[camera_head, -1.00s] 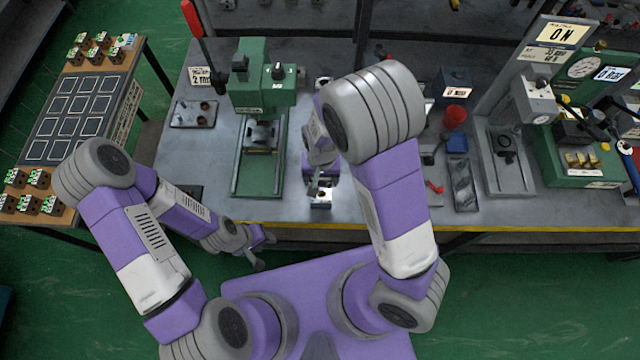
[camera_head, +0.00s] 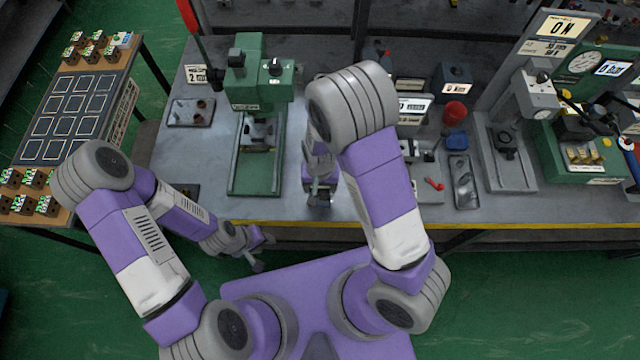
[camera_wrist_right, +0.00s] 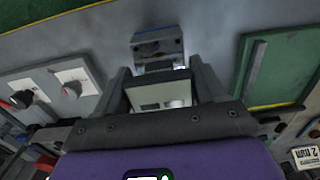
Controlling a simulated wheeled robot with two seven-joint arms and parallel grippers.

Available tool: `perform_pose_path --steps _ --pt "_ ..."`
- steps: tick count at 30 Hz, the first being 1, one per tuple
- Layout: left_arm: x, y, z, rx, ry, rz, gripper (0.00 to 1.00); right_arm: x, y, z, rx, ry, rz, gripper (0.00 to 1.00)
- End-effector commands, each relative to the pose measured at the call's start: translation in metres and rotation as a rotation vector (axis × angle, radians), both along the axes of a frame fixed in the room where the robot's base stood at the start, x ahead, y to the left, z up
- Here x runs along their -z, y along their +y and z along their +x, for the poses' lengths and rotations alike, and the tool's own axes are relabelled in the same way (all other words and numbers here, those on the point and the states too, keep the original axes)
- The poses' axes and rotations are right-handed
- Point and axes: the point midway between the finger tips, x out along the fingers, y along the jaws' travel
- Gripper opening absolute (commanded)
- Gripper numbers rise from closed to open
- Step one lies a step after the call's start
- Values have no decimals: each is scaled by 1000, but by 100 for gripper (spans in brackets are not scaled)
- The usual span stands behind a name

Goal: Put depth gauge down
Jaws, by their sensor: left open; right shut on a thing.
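In the head view my right gripper (camera_head: 320,190) is over the front of the bench, right of the green press, and mostly hides the gauge. A grey metal block (camera_wrist_right: 158,50) with holes is just beyond the gauge in the wrist view; I cannot tell whether they touch. My left gripper (camera_head: 258,250) is open and empty, low in front of the bench edge.
The green press (camera_head: 258,80) stands left of my right gripper. A small display (camera_head: 413,110) and a red-topped item (camera_head: 454,112) are to its right. A grey tray (camera_head: 465,182) lies further right. The bench's yellow front edge (camera_head: 500,223) runs close by.

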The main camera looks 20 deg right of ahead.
Motion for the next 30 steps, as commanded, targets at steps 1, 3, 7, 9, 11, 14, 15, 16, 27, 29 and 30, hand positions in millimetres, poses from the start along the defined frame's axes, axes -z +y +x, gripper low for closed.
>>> perform_pose_path --steps 1,3,7,9,11,14,15,16,27,29,30 --pt "2 0 0 0 0 0 43 3 0 0 0 0 0 35" --pt "3 0 0 0 0 0 43 4 0 0 0 0 0 72" --pt "2 0 0 0 0 0 43 3 0 0 0 0 0 92" --pt "2 0 0 0 0 0 43 3 0 0 0 0 0 96" --pt "2 0 0 0 0 0 43 3 0 0 0 0 0 96" --pt "2 0 0 0 0 0 43 3 0 0 0 0 0 96" --pt "2 0 0 0 0 0 43 3 0 0 0 0 0 96" --pt "2 0 0 0 0 0 43 2 0 0 0 0 0 96" --pt "-16 0 0 0 0 0 43 -53 1 1 -1 -5 3 96" --pt "-20 0 0 0 0 0 43 -67 1 1 -3 -5 3 96" --pt "-22 0 0 0 0 0 43 -76 1 1 -1 -5 3 96"
